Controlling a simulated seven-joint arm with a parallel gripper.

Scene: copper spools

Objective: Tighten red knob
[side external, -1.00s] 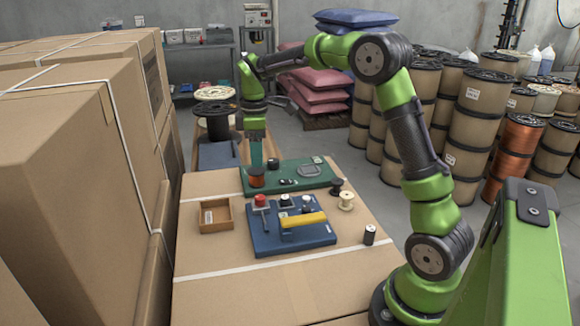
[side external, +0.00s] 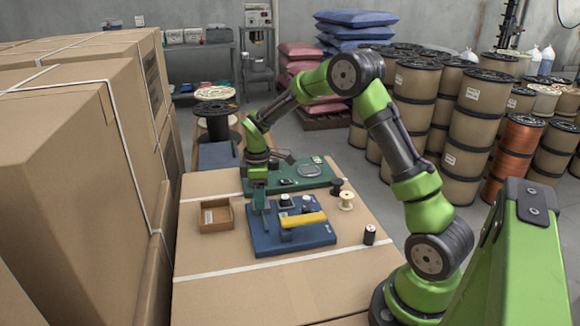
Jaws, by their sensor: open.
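My gripper (side external: 260,205) points down over the left back part of the blue board (side external: 285,243). The gripper is open, though its separate fingers are hard to make out from this side. No red knob shows at this moment; the place on the blue board where one stood is covered by my gripper. The red part on the green board (side external: 318,185) is also out of sight behind my arm. I cannot tell whether the fingers touch the knob.
A yellow bar (side external: 303,220) and dark knobs with pale tops (side external: 307,203) sit on the blue board, right of my gripper. An open wooden tray (side external: 215,216) is left. A black spool (side external: 337,187), cream spool (side external: 346,201) and dark cylinder (side external: 370,235) stand right. The front cardboard is clear.

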